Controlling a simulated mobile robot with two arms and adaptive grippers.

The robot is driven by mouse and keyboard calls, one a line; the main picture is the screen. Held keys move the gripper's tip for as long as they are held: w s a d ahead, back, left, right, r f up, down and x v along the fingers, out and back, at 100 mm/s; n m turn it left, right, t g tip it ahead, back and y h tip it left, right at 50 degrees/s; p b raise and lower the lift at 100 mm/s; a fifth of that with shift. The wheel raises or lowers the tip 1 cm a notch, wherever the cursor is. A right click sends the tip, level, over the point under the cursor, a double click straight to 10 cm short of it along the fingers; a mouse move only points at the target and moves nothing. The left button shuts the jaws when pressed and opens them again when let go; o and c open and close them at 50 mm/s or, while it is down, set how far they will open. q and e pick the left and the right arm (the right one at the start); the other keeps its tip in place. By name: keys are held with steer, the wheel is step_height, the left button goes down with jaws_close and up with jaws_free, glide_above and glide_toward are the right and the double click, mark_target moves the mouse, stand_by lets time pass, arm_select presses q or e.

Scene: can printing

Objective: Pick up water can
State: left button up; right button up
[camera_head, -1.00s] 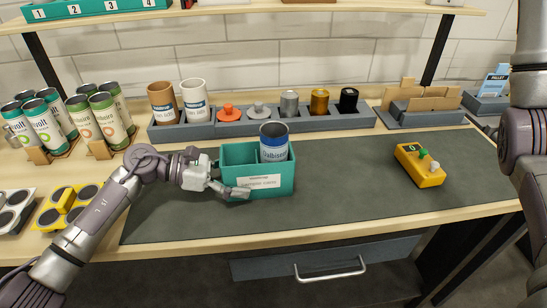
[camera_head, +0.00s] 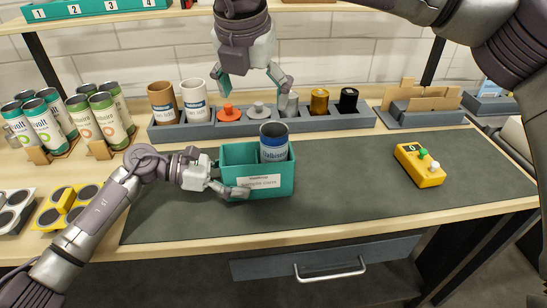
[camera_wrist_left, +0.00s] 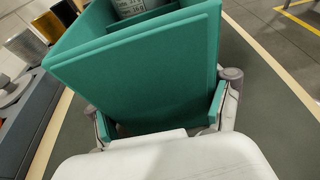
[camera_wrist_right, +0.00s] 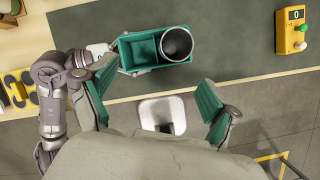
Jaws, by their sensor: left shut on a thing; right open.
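A teal two-compartment box (camera_head: 282,184) with a white label stands on the dark mat. The left compartment is empty. My left gripper (camera_head: 238,187) is shut on the box's end wall, which fills the left wrist view (camera_wrist_left: 140,80). The right wrist view shows the can (camera_wrist_right: 177,44) from above, beyond the open fingers.
Several cans (camera_head: 50,117) stand in wooden holders at the left. A grey rack (camera_head: 200,134) along the back holds rolls and coloured pieces. A yellow control box (camera_head: 420,166) with buttons sits at the right. The mat (camera_head: 340,185) between the boxes is clear.

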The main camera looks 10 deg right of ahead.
mark_target(272, 131)
steer(key=shift+h, duration=0.5)
steer(key=x, duration=0.3)
steer(key=d+x, duration=0.1)
steer(key=x, duration=0.3)
steer(key=shift+d+r, duration=0.1)
steer(key=shift+d, duration=0.05)
steer(key=shift+s+x, duration=0.2)
steer(key=shift+x, duration=2.7)
steer(key=c, duration=0.8)
